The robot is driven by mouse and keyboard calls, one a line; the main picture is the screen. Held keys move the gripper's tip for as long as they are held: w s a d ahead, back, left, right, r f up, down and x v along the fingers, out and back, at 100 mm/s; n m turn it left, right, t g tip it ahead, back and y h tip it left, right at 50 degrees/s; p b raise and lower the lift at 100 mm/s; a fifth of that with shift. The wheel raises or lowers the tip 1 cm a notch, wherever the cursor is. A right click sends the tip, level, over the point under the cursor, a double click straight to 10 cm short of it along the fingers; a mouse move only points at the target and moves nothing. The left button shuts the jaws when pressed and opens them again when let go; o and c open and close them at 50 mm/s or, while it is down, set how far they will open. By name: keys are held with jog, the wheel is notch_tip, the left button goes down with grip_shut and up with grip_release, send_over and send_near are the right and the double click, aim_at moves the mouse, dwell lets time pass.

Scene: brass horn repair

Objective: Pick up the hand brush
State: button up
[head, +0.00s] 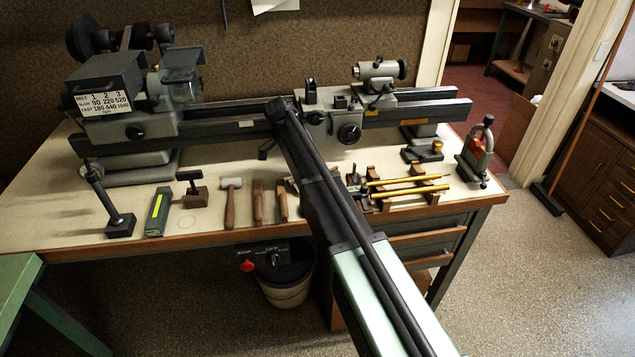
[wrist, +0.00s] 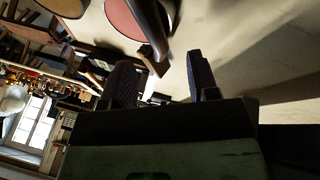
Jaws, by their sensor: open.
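My gripper (wrist: 162,80) is open in the wrist view, with its two dark fingers apart and no object clearly held between them. In the head view my arm reaches over the bench, and the fingers cannot be made out. Two wooden-handled tools lie side by side on the bench, a left one (head: 258,203) and a right one (head: 282,203). Either may be the hand brush; they are too small to tell. My arm covers the bench just right of them, so something may be hidden there.
A mallet (head: 231,200), a green box (head: 158,212) and a dark post stand (head: 119,220) are to the left. The lathe (head: 235,128) spans the back of the workbench (head: 60,222). Brass rods (head: 408,182) rest on wooden supports at right. The front bench strip is mostly clear.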

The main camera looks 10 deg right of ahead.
jog(key=b+x, duration=0.2)
jog(key=x, duration=0.2)
jog(key=shift+a+f+b, duration=0.1)
jog(key=shift+f+b, duration=0.05)
jog(key=shift+b, duration=0.15)
jog(key=shift+r, duration=0.2)
jog(key=shift+c, duration=0.3)
grip_shut()
